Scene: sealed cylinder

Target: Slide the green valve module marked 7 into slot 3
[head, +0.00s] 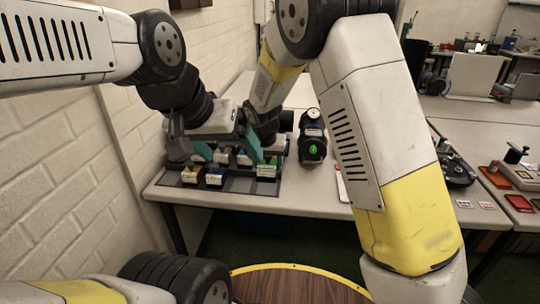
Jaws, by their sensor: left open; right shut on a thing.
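A dark rack (232,187) with several small modules stands at the table's left end. A yellow module (190,174) and a blue module (214,175) with white labels stand at its left and front. A green module (267,168) with a white label is at the rack's right end. The label numbers are too small to read, as are the slot marks. My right gripper (268,152) comes down over the green module and seems shut on it; its fingertips are partly hidden. My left gripper (212,146) is open above the rack's left and middle part, hiding its back.
A brick wall (50,190) is close on the left. Another table at right holds a black device (455,168) and a red tray (519,203).

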